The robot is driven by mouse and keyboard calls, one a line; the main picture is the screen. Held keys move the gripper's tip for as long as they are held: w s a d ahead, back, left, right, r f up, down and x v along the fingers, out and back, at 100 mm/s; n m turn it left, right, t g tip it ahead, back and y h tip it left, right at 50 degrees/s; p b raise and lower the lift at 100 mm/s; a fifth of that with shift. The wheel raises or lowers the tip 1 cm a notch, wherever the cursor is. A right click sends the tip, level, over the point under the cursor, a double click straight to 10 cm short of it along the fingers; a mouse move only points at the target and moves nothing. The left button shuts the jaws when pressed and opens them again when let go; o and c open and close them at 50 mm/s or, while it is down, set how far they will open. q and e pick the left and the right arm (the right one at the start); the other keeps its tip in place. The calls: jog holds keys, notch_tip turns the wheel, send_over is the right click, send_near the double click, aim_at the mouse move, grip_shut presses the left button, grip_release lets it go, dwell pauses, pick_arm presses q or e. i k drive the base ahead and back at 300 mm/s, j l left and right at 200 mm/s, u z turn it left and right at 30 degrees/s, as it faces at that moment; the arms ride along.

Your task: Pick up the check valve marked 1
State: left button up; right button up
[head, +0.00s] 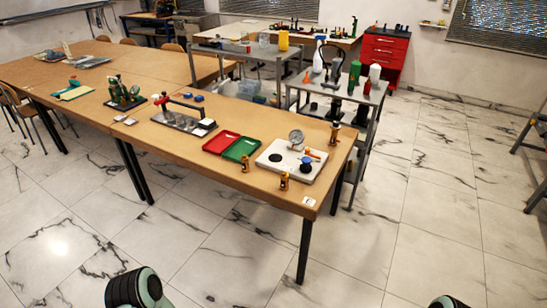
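Several small brass-and-black fittings that look like check valves stand upright around the gauge rig on the wooden table. One brass fitting (284,181) is at the table's front edge. Another brass fitting (245,164) stands to its left, by the green tray. A third brass fitting (334,133) is behind the rig at the right. Any number on them is too small to read, so I cannot tell which is marked 1. Parts of my own arms show at the bottom edge, but neither gripper is in view.
The white rig plate (291,174) carries a round gauge (296,136) and a blue knob. A red tray (220,142) and a green tray (241,149) lie left of it. A grey cart (369,99) stands behind. The marble floor before the table is clear.

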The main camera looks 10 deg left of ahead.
aim_at(244, 158)
jog(key=i+j+z, duration=0.2)
jog(key=j+z, duration=0.15)
jog(key=j, duration=0.3)
jog(key=i+j+z, duration=0.2)
jog(key=j, duration=0.15)
jog(key=i+j, duration=0.1)
jog(key=j, duration=0.4)
jog(key=i+j+z, duration=0.15)
jog(key=j, duration=0.9)
jog(key=i+j+z, duration=0.1)
jog(key=j, duration=0.45)
jog(key=i, duration=0.05)
